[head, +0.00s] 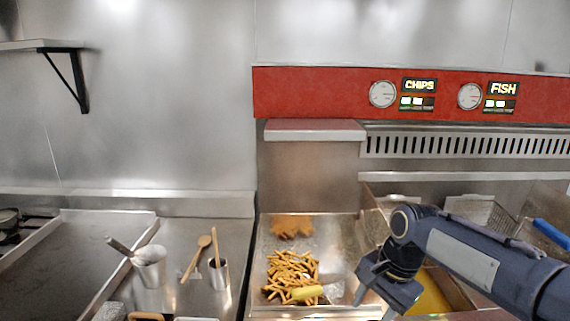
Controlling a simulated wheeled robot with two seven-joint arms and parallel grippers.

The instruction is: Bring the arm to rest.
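My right arm (480,262) comes in from the right and reaches across the front of the fryer. My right gripper (375,302) points down beside the right edge of the chip tray, its fingers apart with nothing seen between them. The fingertips are close to the bottom of the view, and what lies just below them is hidden. My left gripper is not in view.
The steel chip tray (335,230) holds chips (290,272) and a yellow-handled tool (307,293). Fryer baskets (480,212), one with a blue handle (551,233), lie behind my arm. Metal pots (150,268) with utensils stand left.

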